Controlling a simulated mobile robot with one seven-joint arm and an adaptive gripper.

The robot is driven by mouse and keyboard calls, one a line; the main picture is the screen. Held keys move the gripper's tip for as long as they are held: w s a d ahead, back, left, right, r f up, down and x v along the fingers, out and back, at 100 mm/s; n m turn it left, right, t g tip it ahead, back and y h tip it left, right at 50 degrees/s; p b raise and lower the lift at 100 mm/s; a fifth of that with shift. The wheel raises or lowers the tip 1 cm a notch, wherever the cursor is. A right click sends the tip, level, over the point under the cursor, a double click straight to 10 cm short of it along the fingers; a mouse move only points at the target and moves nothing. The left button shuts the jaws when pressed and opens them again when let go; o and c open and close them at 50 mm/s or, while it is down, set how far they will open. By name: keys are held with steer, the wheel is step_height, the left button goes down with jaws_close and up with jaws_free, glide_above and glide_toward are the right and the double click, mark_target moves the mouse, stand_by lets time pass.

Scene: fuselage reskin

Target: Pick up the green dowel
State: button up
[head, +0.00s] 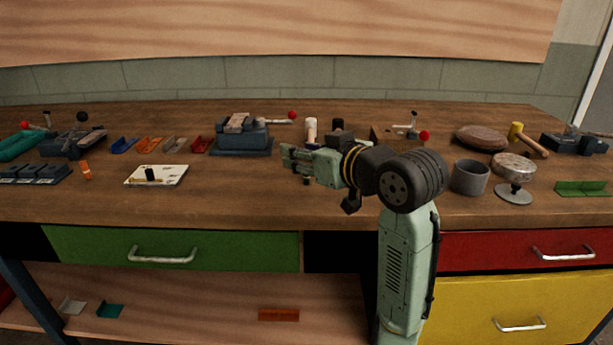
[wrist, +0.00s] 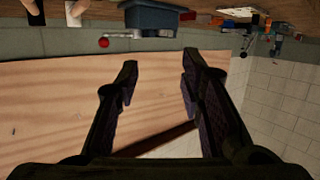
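No clear green dowel can be made out in either view. My gripper (head: 287,158) is above the middle of the bench, pointing left, apart from the bench top. In the wrist view my gripper (wrist: 160,75) has its two fingers spread, with nothing between them. That view looks past the fingers at the wooden wall panel and grey tiles, with bench things upside down along its top edge.
A blue vise (head: 241,143) stands behind left of my gripper, with a white-topped cylinder (head: 311,130) behind. A grey cup (head: 470,177) and round-based stand (head: 514,195) are right of my arm. A white card (head: 157,176) lies left. Bare bench (head: 240,195) lies front left.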

steer(key=shift+m+g+h, duration=0.4)
steer(key=shift+g+h, duration=0.1)
steer(key=shift+h, duration=0.3)
steer(key=d+f, duration=0.1)
steer(key=d, duration=0.1)
steer(key=s+d+f, duration=0.1)
steer(key=d, duration=0.3)
steer(key=shift+s+d+f, duration=0.15)
steer(key=shift+f, duration=0.25)
steer(key=x, duration=0.4)
steer(key=shift+p+x, duration=0.85)
steer(key=shift+x, duration=2.25)
steer(key=shift+d+f, duration=0.1)
steer(key=shift+d, duration=0.1)
jaws_close()
